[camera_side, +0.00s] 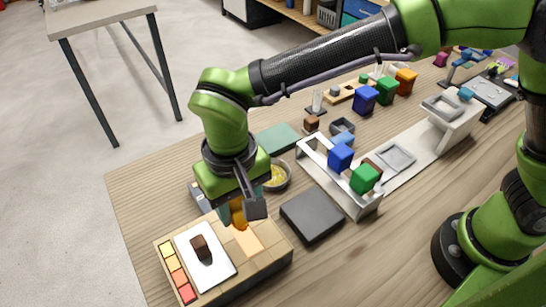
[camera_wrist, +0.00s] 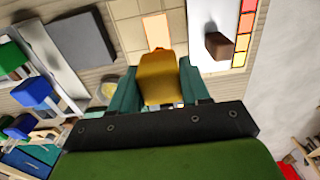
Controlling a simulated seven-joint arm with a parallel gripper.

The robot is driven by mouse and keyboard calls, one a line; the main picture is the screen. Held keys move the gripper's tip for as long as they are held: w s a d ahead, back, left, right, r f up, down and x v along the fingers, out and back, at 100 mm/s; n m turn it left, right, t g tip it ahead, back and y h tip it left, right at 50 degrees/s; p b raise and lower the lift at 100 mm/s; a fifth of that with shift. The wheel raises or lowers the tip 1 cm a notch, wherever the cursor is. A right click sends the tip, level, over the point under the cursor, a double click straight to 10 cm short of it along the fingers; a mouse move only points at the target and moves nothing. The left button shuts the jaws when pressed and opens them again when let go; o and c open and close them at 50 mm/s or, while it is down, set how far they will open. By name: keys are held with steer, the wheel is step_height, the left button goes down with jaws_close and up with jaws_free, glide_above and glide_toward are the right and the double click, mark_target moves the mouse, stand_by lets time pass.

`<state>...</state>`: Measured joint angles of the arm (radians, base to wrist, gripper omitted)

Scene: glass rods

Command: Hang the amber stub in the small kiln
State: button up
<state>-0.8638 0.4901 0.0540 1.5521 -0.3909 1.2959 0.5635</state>
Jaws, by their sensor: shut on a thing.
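The amber stub (camera_wrist: 160,78) is between the teal fingers of my gripper (camera_wrist: 158,92) in the wrist view. In the side view my gripper (camera_side: 236,208) points down, and part of the amber stub (camera_side: 239,219) shows below it. It is over the tan brick block (camera_side: 269,263), which looks like the small kiln. A glowing pale orange opening (camera_side: 246,240) lies in the block's top, just below the stub; it also shows ahead of the stub in the wrist view (camera_wrist: 157,28). I cannot tell whether the stub touches the opening's edge.
A white plate (camera_side: 217,268) with a brown block (camera_side: 200,246) lies on the brick block, beside a yellow-to-red strip (camera_side: 177,273). A dark grey slab (camera_side: 312,215) is close on the right. A white rack (camera_side: 352,200) with blue and green cubes stands beyond it.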

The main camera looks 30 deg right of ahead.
steer(key=shift+f, duration=2.8)
steer(key=o, duration=1.1)
steer(key=shift+r, duration=0.1)
